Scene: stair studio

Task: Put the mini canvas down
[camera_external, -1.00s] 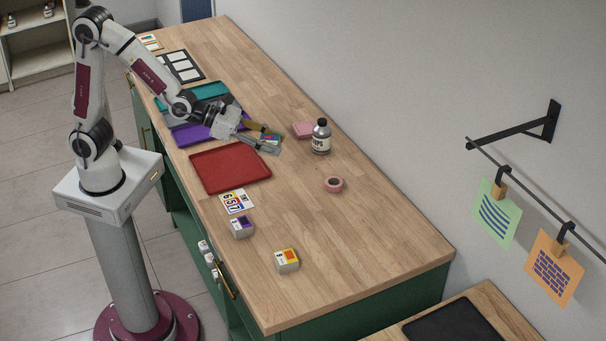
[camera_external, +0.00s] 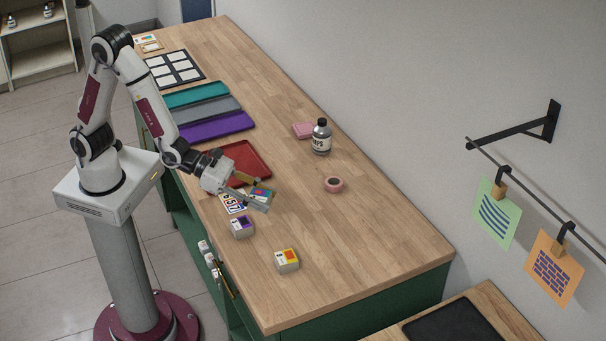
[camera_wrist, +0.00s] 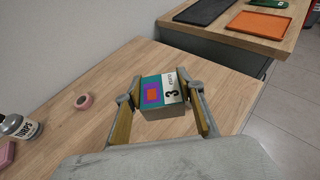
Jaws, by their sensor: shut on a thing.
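The canvas (camera_external: 261,191) shows partly between the fingers there. I cannot tell whether its underside touches the bench.
Two similar blocks stand nearby, one purple (camera_external: 242,227) and one yellow-orange (camera_external: 287,260). A pink tape roll (camera_external: 334,184), a bottle (camera_external: 321,137) and a pink block (camera_external: 303,130) lie toward the wall. Purple (camera_external: 216,127), grey (camera_external: 207,109) and teal (camera_external: 197,95) trays are farther back. The bench's right part is clear.

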